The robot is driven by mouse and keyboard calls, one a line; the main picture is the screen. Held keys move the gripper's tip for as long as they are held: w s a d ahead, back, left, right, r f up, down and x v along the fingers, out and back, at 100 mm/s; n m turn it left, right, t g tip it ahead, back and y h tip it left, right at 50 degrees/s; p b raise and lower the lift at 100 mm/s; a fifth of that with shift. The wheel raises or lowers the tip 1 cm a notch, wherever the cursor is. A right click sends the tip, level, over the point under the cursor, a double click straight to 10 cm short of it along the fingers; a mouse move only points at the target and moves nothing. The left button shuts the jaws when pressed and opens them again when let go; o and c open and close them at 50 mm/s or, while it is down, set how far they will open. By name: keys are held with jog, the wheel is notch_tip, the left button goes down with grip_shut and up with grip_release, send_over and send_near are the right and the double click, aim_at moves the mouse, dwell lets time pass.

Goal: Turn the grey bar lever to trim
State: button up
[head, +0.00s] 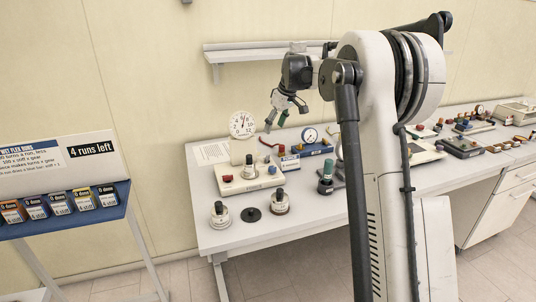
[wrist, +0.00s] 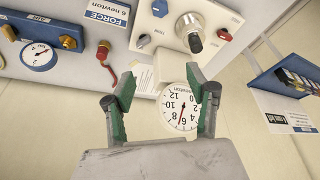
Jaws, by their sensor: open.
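A white control box (head: 250,182) stands on the near left part of the bench, below my gripper. It also shows upside down in the wrist view (wrist: 170,18). It carries a black-topped knob (wrist: 195,42) on a round dial, a red piece (wrist: 224,34) and a small grey-blue piece (wrist: 143,40), which may be the grey bar lever. No trim mark is readable. My gripper (wrist: 163,80) has green fingers spread apart with nothing between them. In the head view my gripper (head: 285,112) hangs above the bench, clear of the box.
A round white dial (head: 242,125) stands behind the box. A blue-based gauge (head: 310,136) and a red lever (wrist: 108,70) are beside it. A rack (head: 70,208) is at the left. The air around my gripper looks clear.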

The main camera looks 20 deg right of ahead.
aim_at(267, 156)
jog(key=w+d+f+n+y+p, duration=0.1)
jog(key=w+d+f+n+y, duration=0.1)
jog(key=w+d+f+n, duration=0.35)
jog(key=shift+m+g, duration=0.4)
jog(key=shift+m, duration=0.05)
jog(key=p+x, duration=0.1)
jog(key=x, duration=1.2)
jog(key=shift+w+a+f, duration=0.25)
jog(key=shift+f, duration=0.05)
jog(key=shift+c, duration=0.6)
jog(key=c, duration=1)
